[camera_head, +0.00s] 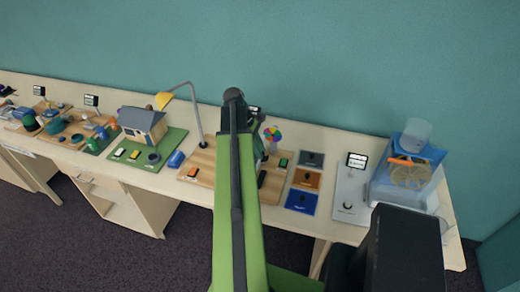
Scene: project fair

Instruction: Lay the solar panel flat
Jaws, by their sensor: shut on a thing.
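The wooden board (225,168) on the table has a desk lamp (190,100) with a yellow shade at its back left and a coloured pinwheel (272,134) at its back right. My green arm reaches up across the middle of the board and hides much of it. My gripper is hidden behind the arm, so its jaws do not show. I cannot make out the solar panel for certain. A small dark piece (262,179) shows just right of the arm, but I cannot tell what it is.
An orange switch (193,173) and a green one (283,162) are on the board. Left are a blue block (176,159) and a model house (143,124). Right are coloured cards (306,179) and a clear tank (405,180) with a water wheel. The teal wall stands close behind.

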